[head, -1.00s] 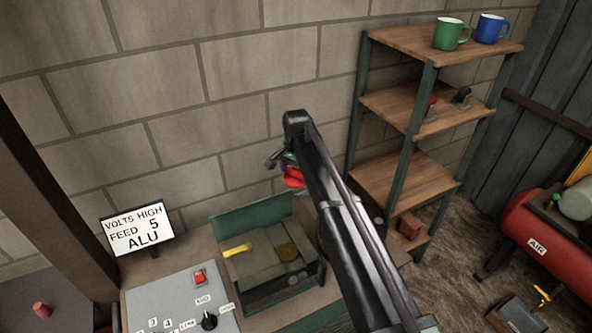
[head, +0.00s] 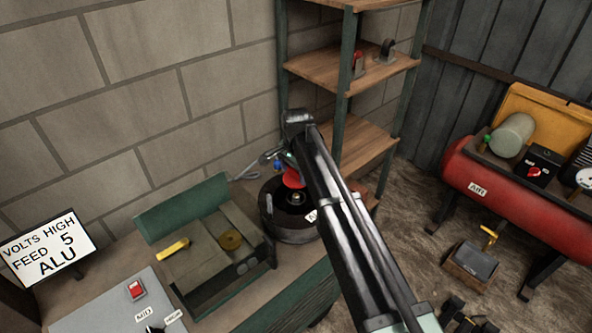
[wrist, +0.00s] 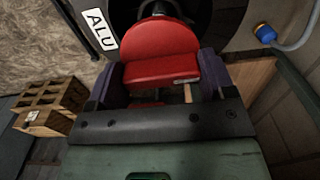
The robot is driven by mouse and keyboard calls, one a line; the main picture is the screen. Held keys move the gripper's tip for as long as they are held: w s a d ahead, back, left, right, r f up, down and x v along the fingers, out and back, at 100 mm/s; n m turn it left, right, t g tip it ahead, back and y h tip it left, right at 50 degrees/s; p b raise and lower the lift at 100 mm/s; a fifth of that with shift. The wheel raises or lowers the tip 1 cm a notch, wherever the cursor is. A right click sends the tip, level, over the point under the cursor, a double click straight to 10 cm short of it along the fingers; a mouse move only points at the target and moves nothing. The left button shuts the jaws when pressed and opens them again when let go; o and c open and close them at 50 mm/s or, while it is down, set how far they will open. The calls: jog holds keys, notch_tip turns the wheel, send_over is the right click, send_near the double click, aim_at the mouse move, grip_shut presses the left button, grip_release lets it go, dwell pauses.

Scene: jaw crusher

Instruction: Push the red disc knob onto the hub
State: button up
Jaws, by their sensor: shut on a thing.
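The red disc knob (wrist: 160,52) is held between the two dark jaws of my gripper (wrist: 162,72) in the wrist view. In the head view the knob (head: 292,178) shows as a red patch beside my arm's end, just above the dark round spool (head: 284,225). The knob looks apart from the hub; the exact gap and alignment cannot be told.
A grey hose with a blue end (wrist: 266,33) lies right of the spool in the wrist view. The open green-walled feeder box (head: 185,207) stands left of the spool. A wooden shelf (head: 350,70) stands behind, a red air tank (head: 520,205) at right.

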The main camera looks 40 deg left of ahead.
aim_at(296, 194)
jog(key=shift+f+b, duration=2.9)
jog(key=shift+f+b, duration=0.6)
jog(key=shift+f, duration=0.05)
jog(key=o, duration=0.8)
jog(key=shift+r, duration=0.1)
jog(key=shift+o, duration=0.2)
notch_tip(296, 194, up, 11)
jog(key=p, duration=1.1)
